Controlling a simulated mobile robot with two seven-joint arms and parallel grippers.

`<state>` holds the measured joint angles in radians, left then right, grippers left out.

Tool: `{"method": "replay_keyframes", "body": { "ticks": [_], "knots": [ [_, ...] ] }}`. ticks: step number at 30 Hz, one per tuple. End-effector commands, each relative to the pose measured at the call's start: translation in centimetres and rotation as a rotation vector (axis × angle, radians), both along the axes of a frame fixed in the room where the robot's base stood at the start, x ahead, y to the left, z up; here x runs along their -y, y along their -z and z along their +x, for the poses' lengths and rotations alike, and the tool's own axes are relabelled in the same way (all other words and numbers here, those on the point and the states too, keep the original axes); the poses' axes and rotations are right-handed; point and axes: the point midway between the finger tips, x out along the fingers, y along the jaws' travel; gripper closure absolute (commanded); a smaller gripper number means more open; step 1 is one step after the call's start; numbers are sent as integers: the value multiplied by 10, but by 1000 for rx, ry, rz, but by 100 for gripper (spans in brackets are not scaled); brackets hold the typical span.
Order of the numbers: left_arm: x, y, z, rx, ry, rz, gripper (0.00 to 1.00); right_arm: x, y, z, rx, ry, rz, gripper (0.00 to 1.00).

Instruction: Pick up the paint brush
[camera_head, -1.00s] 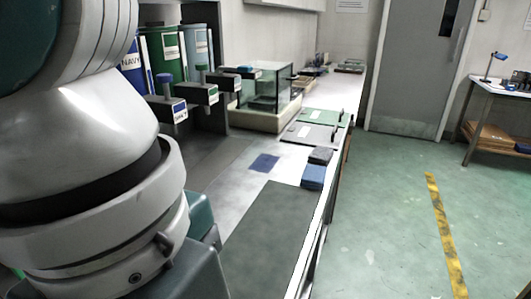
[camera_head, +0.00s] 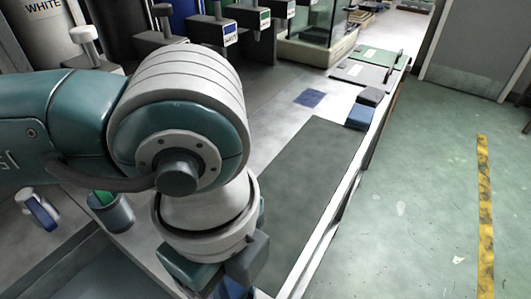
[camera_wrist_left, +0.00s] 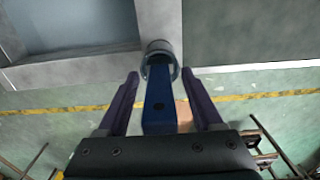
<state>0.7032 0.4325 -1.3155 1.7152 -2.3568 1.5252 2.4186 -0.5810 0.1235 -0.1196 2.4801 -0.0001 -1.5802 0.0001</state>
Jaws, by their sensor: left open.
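In the left wrist view, a blue handle with a small dark hole, likely the paint brush (camera_wrist_left: 158,100), lies between the two purple fingers of my left gripper (camera_wrist_left: 160,74). The fingers are open, one on each side, with a gap visible beside the handle. The handle's far end meets a round grey cup or collar (camera_wrist_left: 159,47); bristles cannot be seen. In the head view my left wrist and gripper body (camera_head: 215,265) are low at the bottom centre, the fingertips hidden. A bit of blue shows beneath it. My right gripper is not in view.
A dark cup (camera_head: 112,213) with something green stands left of my wrist. A blue-and-white item (camera_head: 40,211) lies farther left. A dark grey mat (camera_head: 305,180) covers the bench to the right, with blue and dark blocks (camera_head: 360,116) beyond. Dispensers line the back.

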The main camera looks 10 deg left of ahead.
Motion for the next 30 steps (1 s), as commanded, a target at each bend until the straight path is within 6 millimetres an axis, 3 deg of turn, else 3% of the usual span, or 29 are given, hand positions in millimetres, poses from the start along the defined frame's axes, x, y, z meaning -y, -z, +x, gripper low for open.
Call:
{"method": "replay_keyframes", "body": {
  "ticks": [3,21,30],
  "knots": [
    [0,0,0,0,0,-1,32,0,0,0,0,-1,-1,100],
    [0,-1,0,0,0,-1,100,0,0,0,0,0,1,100],
    [0,-1,0,0,0,-1,100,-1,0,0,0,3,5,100]
  ]
}}
